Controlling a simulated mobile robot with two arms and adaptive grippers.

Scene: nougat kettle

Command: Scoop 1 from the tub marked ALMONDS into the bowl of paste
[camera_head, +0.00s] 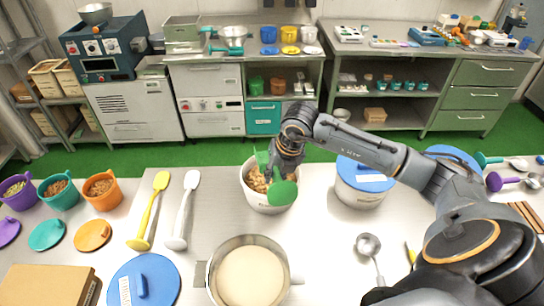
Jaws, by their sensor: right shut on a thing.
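An open white tub (255,196) of tan nut pieces stands mid-table; I see no readable ALMONDS mark on it. My right gripper (282,172) is over this tub, pointing down, shut on a green scoop (284,194). The scoop's round green part overlaps the tub's right front; whether it holds nuts is hidden. The bowl of pale paste (249,277) is a metal vessel with side handles at the front edge of the view, nearer than the tub. My left gripper is not in view.
A lidded white tub (357,195) stands right of the open one, under my right forearm. A blue lid (150,289) lies left of the bowl. Yellow (150,215) and white (185,214) utensils lie left. A metal ladle (369,246) lies right.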

